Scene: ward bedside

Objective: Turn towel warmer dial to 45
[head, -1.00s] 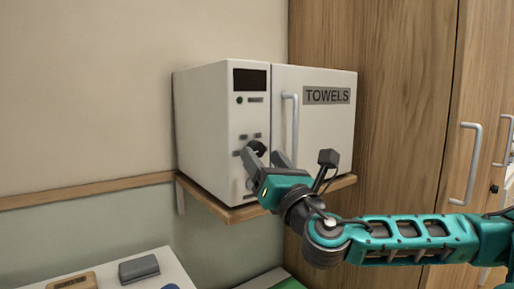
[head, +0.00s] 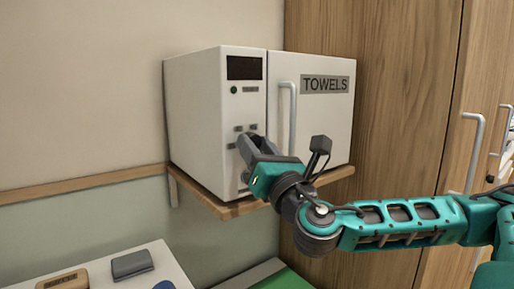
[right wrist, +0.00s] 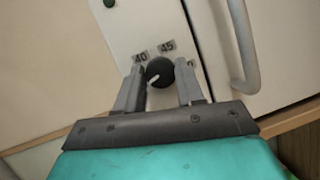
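The towel warmer (head: 205,125) is a white box with a dark display and a door marked TOWELS. Its black dial (right wrist: 160,72) is on the control panel, with a pale pointer mark toward the lower left in the right wrist view. The label 40 (right wrist: 140,57) is at the dial's upper left and the label 45 (right wrist: 167,46) is above it. My right gripper (head: 258,143) is at the panel. In the right wrist view its fingers (right wrist: 160,80) close on the dial from both sides. In the head view the gripper hides the dial. My left gripper is not in view.
The door handle (head: 291,115) stands just right of the panel. The warmer sits on a wooden shelf (head: 228,209). A tall wooden cabinet (head: 400,120) is at the right. A white surface (head: 110,257) with small items is at the lower left.

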